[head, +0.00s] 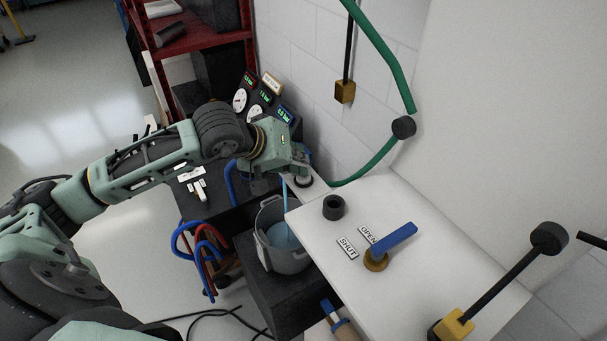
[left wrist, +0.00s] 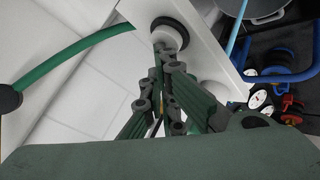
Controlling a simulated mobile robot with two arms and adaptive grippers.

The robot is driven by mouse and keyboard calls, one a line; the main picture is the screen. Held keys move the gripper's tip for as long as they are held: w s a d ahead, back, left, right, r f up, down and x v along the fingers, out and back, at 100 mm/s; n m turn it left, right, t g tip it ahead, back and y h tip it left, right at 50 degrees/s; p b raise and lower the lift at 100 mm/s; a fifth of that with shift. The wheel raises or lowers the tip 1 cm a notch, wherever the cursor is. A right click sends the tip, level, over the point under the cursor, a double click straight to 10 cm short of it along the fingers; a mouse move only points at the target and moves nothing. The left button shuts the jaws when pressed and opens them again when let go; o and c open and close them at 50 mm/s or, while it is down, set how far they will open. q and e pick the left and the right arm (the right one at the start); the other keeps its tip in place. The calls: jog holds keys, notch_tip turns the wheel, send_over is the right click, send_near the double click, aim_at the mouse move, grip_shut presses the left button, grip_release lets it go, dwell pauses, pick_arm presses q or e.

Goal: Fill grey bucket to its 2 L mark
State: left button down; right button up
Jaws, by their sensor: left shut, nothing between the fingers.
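The grey bucket (head: 269,260) stands upright on a dark block beside the white counter. A thin blue stream (head: 285,194) falls into it, and bluish water (head: 284,236) shows inside. I cannot read the 2 L mark. The blue lever (head: 395,242) on the counter points away from the SHUT label (head: 347,248), past the OPEN label (head: 368,235). My left gripper (head: 300,171) is above and behind the bucket. In the left wrist view its fingers (left wrist: 160,53) are shut and empty, close to a white, black-rimmed fitting (left wrist: 171,35); contact is unclear. My right gripper is out of view.
A green hose (head: 372,163) runs along the wall behind the counter. A black ring (head: 333,207) and a yellow-based black lever (head: 500,285) are on the counter. Gauges (head: 255,104) stand behind my left arm. Blue and red hoses (head: 205,250) hang left of the bucket.

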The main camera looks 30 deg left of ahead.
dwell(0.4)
pick_arm(q)
jog(key=shift+r, duration=0.9)
jog(key=shift+r+p, duration=0.1)
jog(key=shift+p, duration=0.2)
notch_tip(320, 180, up, 5)
jog(key=shift+f+p, duration=0.1)
jog(key=shift+p, duration=0.95)
jog(key=shift+f, duration=0.1)
